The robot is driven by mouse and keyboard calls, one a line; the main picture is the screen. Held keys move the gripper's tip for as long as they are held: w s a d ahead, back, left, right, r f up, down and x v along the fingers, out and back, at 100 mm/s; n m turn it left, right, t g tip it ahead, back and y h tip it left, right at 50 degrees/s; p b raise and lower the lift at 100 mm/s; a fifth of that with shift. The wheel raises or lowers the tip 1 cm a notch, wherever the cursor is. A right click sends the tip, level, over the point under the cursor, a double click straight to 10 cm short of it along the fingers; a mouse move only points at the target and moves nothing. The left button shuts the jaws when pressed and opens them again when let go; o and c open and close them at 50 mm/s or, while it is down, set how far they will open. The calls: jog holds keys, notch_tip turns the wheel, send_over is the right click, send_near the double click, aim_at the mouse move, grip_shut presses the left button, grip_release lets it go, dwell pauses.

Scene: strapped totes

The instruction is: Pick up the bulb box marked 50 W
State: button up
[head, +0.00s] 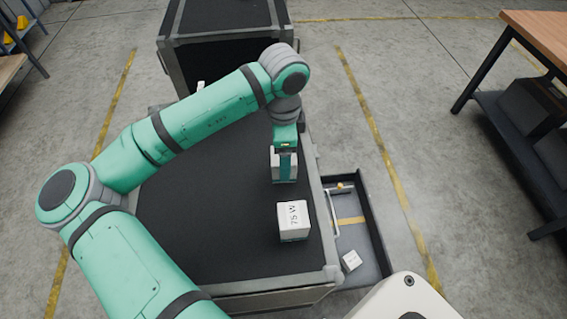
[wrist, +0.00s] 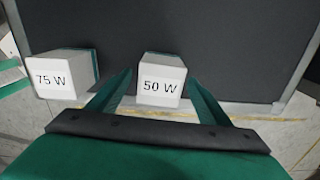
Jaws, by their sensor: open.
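The bulb box marked 50 W (wrist: 160,86) is white with a green part, and it stands on the dark top of a case (head: 190,215). In the wrist view it lies between the two spread fingers of my gripper (wrist: 158,95). My gripper is open, one finger on each side of the box; I cannot tell whether they touch it. In the head view my gripper (head: 284,168) is over this box and hides much of it. A second white and green box, marked 75 W (head: 293,220), stands nearer the case's front right corner and also shows left in the wrist view (wrist: 62,78).
Another dark case (head: 225,60) stands behind. A wooden-topped bench (head: 540,30) is at the far right. The case top left of the boxes is clear.

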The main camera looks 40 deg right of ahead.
jog(key=shift+f, duration=0.1)
jog(key=shift+c, duration=0.4)
jog(key=c, duration=1.1)
